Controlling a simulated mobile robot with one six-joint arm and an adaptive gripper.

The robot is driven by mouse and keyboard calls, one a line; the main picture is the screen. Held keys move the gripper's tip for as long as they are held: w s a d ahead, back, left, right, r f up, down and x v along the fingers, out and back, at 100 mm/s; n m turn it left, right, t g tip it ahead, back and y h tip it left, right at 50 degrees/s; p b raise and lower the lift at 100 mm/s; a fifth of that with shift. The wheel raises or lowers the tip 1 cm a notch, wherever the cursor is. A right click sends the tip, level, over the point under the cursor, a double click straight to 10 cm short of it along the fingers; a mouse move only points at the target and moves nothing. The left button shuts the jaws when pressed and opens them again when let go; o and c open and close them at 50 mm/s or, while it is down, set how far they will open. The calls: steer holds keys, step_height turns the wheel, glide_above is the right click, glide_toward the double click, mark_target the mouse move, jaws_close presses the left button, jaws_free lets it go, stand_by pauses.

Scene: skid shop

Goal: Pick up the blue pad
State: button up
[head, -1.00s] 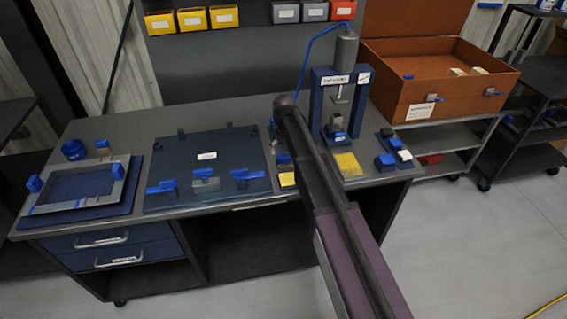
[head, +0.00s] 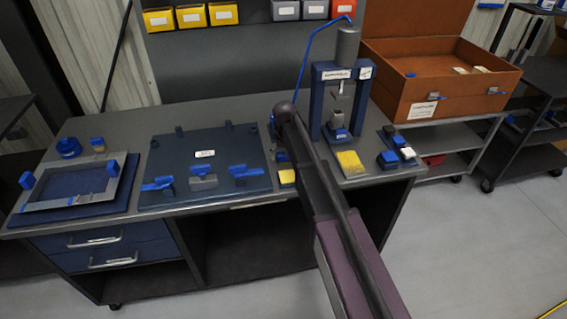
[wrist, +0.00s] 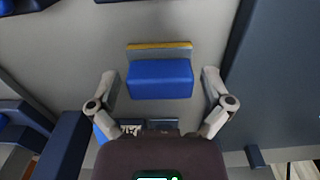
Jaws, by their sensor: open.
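The blue pad (wrist: 160,80) is a rounded blue block lying on the grey surface in the wrist view, with a grey and orange-yellow strip along its upper edge. In the head view a small blue piece (head: 283,157) shows just left of my arm, with a yellow piece in front of it; it looks like the same pad. My gripper (wrist: 159,86) is open, with one finger on each side of the pad and a gap at both sides. In the head view my arm hides the gripper. The height of the fingers above the pad is hard to tell.
A dark blue fixture plate (head: 205,185) with clamps lies left of the pad. A blue-framed press (head: 337,75) stands to the right, with a yellow pad (head: 350,163) in front. A small tray of blocks (head: 396,148) is further right. An orange-brown crate (head: 440,95) stands beyond.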

steer(key=shift+f, duration=0.45)
stand_by(0.3)
steer(key=c, duration=1.1)
steer(key=shift+o, duration=0.2)
steer(key=shift+r, duration=0.15)
step_height(320, 180, up, 3)
steer(key=shift+f+p, duration=0.2)
steer(key=shift+p, duration=1)
steer(key=s+d+r+p, duration=0.1)
steer(key=s+d, duration=0.1)
steer(key=s, duration=0.5)
steer(key=s+d+r+p, duration=0.1)
steer(key=s+d, duration=0.1)
steer(key=s, duration=0.6)
steer(key=shift+s+d, duration=0.2)
